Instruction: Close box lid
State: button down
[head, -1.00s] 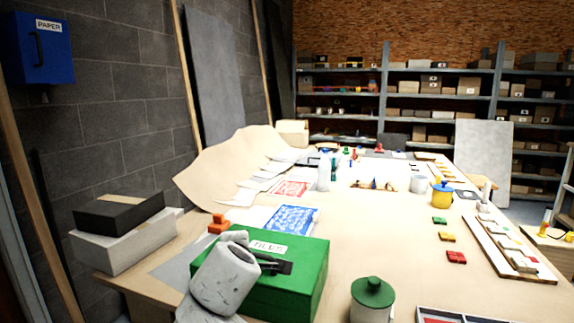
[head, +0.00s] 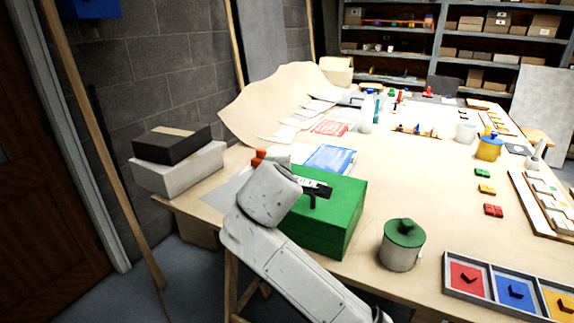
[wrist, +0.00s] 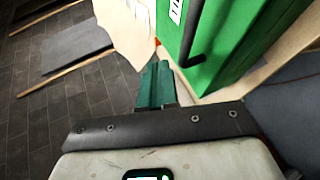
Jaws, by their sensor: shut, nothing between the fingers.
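The green box (head: 330,225) stands near the left front edge of the table, with a white label and a black handle on its top. Its lid looks down in the head view, with no open gap visible; my arm covers its left part. In the wrist view the green box (wrist: 232,50) and its dark handle fill the upper right. My gripper (wrist: 155,85) shows there as teal fingers held together, empty, just left of the box. I cannot tell whether they touch it. In the head view my arm hides the fingers.
A white pot with a green lid (head: 402,244) stands right of the box. A tray of coloured tiles (head: 500,286) lies at the front right. Blue and white packets (head: 330,158) lie behind the box. Stacked boxes (head: 178,160) sit at the left. The table's middle is mostly clear.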

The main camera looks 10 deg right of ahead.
jog(key=b+v, duration=0.1)
jog(key=v, duration=0.9)
jog(key=s+d+f+m+g+y, duration=0.1)
jog(key=s+d+f+m+g, duration=0.15)
jog(key=s+f, duration=0.4)
jog(key=s+d+f+m+g, duration=0.2)
jog(key=s+d+f+m, duration=0.15)
jog(key=f, duration=0.55)
jog(key=s+d+f+m+g+y, duration=0.15)
jog(key=s+d+f, duration=0.25)
jog(key=f, duration=0.4)
jog(key=s+d+f+m+g, duration=0.2)
jog(key=s+d+f+m, duration=0.1)
jog(key=s, duration=0.6)
jog(key=s+d+f+m+g, duration=0.2)
jog(key=s+f, duration=0.4)
jog(key=s, duration=0.3)
jog(key=s+d+f+m+g, duration=0.2)
jog(key=s+d+f+m, duration=0.2)
jog(key=s, duration=0.5)
jog(key=shift+s+d+f, duration=0.25)
jog(key=shift+d+f, duration=0.1)
jog(key=shift+d, duration=0.85)
